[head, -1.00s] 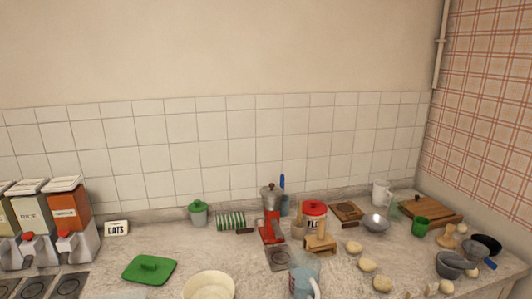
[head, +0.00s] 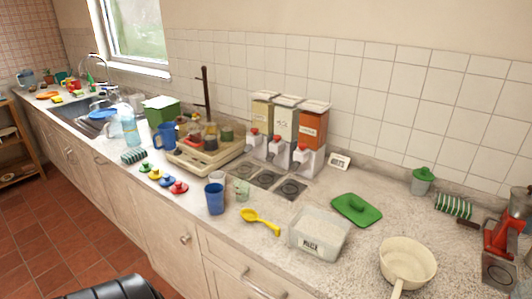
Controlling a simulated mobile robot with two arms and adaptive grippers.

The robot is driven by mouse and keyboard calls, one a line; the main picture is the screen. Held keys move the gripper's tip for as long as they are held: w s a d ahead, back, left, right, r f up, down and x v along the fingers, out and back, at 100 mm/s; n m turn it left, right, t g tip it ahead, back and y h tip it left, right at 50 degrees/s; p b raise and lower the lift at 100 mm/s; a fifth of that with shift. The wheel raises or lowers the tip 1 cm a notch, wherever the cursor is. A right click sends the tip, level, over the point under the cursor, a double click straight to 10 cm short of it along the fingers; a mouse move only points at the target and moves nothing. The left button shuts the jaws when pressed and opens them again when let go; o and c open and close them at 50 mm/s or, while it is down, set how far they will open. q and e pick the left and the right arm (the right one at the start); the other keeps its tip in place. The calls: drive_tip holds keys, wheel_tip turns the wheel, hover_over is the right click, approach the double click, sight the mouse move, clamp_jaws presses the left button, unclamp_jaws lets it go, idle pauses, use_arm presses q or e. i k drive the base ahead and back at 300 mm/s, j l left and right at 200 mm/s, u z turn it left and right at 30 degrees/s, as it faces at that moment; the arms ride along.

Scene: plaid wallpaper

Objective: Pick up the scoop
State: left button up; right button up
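A yellow scoop (head: 260,222) lies on the grey speckled countertop (head: 250,250) near its front edge, in the lower middle of the head view. Its bowl is at the left and its handle points right. A blue cup (head: 214,198) stands just left of it, and a clear tub with a label (head: 318,234) stands to its right. Nothing covers the scoop. Neither gripper shows. A black rounded part at the bottom left seems to be mine.
A cream pan (head: 408,263) and a green lid (head: 355,209) are to the right. Dispensers (head: 285,130) stand behind, near the tiled wall. Coloured lids (head: 177,188) lie left of the cup. A sink (head: 95,120) is farther left. Floor in front of the cabinets is clear.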

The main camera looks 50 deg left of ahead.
sight(248, 215)
drive_tip(key=u, duration=1.55)
